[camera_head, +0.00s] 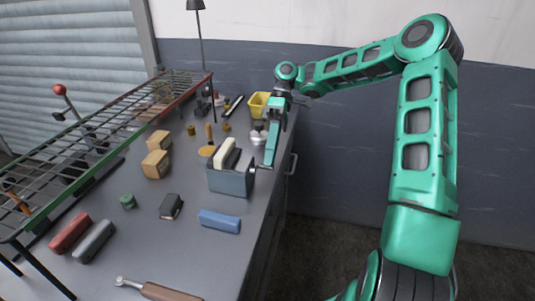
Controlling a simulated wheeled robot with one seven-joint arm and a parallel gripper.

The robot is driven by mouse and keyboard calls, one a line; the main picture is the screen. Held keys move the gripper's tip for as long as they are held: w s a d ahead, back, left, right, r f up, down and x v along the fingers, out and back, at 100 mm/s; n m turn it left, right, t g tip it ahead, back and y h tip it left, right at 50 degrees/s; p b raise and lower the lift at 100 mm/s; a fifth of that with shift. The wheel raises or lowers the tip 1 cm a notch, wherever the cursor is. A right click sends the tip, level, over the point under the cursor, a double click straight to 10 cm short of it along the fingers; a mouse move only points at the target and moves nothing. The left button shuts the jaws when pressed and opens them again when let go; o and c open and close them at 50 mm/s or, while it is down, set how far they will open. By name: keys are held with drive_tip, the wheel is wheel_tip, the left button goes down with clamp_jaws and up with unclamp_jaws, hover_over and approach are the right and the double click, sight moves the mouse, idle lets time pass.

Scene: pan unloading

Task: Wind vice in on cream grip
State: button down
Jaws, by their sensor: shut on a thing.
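The vice (230,184) is a blue-grey block on the workbench, near its right edge. The cream grip (226,152) stands up out of the top of the vice, between its jaws, with a dark piece beside it. I cannot tell whether the jaws touch it. My gripper (268,164) reaches down at the right side of the vice. It is shut on the vice handle (262,167), which is small and mostly hidden by the fingers.
The grey workbench (190,245) holds a blue block (220,221), a dark block (171,207), tan boxes (156,163) and a yellow bin (259,104). A green wire rack (110,125) runs along the left. Bench space left of the vice is partly clear.

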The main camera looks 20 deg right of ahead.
drive_tip(key=shift+w+d+f+g+y, duration=0.1)
drive_tip(key=shift+w+f+g+y, duration=0.05)
drive_tip(key=shift+f+g+y, duration=0.2)
idle(0.6)
drive_tip(key=c, duration=1.8)
unclamp_jaws()
